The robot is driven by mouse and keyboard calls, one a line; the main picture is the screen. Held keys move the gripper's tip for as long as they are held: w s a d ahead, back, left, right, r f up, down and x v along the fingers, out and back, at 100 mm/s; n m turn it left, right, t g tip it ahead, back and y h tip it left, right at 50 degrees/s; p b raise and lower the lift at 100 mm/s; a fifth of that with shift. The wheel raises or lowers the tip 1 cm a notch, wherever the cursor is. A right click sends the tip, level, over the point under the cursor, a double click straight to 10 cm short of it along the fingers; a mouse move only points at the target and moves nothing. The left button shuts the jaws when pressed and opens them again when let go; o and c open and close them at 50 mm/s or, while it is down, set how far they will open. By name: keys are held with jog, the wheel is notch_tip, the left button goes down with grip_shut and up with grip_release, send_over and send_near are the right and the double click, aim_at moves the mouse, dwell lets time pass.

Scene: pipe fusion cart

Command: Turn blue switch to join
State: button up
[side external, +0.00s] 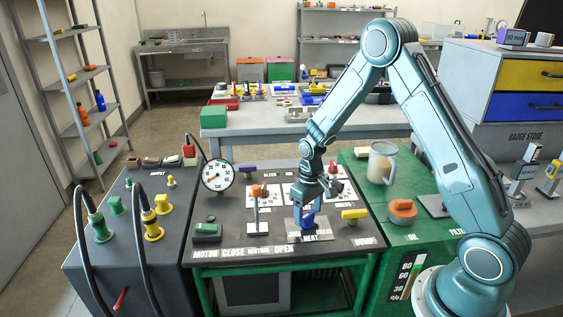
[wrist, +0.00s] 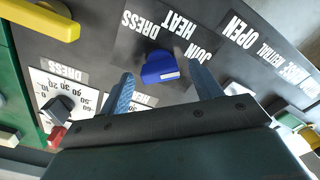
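The blue switch (wrist: 158,66) is a chunky knob with a small white strip on its lower edge in the wrist view. It sits on a grey plate (wrist: 128,50) lettered DRESS, HEAT and JOIN; I cannot tell which word it points to. In the side view the switch (side external: 309,219) is on the dark panel top, just below my gripper (side external: 306,208). In the wrist view my gripper (wrist: 162,74) is open, with one finger on each side of the switch and gaps between. Whether the fingertips reach down to knob height is unclear.
A yellow handle (side external: 354,214) stands right of the switch and an upright lever (side external: 257,205) left of it. A round pressure gauge (side external: 218,176) stands at the panel's left. A jug (side external: 382,163) and an orange cap (side external: 402,210) are on the green cabinet at right.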

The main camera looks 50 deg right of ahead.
aim_at(308, 214)
dwell(0.3)
notch_tip(308, 214, up, 14)
dwell(0.8)
jog(key=shift+f, duration=0.1)
jog(key=shift+s, duration=0.1)
jog(key=s+a+r+t, duration=0.3)
jog(key=s+a+r, duration=0.3)
jog(key=s+r, duration=0.5)
jog(key=s+a+r+t, duration=0.1)
jog(key=s+a+r, duration=0.1)
jog(key=s, duration=0.4)
jog(key=s+a+r+n+t, duration=0.1)
jog(key=s+a+r, duration=0.1)
jog(key=s, duration=0.4)
jog(key=shift+t, duration=0.3)
